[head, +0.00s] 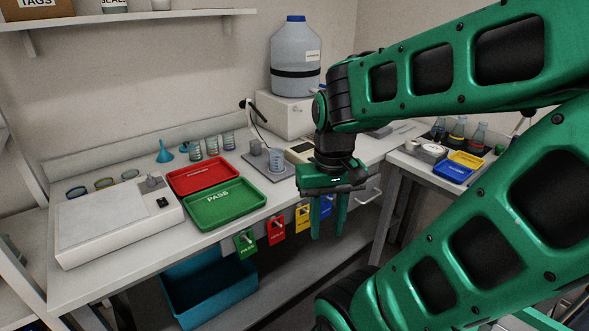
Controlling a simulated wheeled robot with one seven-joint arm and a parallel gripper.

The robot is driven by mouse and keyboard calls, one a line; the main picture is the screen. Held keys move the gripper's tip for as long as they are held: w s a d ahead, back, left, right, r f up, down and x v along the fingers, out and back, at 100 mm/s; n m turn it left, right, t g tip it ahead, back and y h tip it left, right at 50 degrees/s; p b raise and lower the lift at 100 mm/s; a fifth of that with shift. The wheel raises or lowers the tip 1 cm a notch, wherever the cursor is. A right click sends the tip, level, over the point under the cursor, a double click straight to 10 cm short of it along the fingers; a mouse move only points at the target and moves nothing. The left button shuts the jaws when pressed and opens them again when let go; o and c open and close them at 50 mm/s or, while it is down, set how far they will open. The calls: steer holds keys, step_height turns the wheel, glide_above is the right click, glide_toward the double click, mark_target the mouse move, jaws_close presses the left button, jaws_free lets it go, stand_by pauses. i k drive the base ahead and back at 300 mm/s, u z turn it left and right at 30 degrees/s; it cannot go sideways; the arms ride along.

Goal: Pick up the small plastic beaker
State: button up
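A small clear beaker (276,159) with markings stands upright on a dark grey plate (257,167) at the middle of the bench. Several more clear marked vessels (212,146) stand in a row at the back, left of it. I cannot tell plastic from glass at this size. My gripper (328,232) points down in front of the bench's front edge, to the right of and nearer than the beaker. Its two green fingers are apart, with a blue tag showing behind the gap and nothing held.
The bench (120,278) also holds a red tray (203,174), a green tray (226,205), a white flat device (115,220) and a large jug (296,58) on a white box. Coloured tags (275,229) hang at the front edge. A blue bin (208,290) sits below.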

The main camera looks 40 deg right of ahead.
mark_target(277, 160)
steer(key=k, duration=0.95)
steer(key=z, duration=0.3)
steer(key=i, duration=1.5)
steer(key=u, duration=0.05)
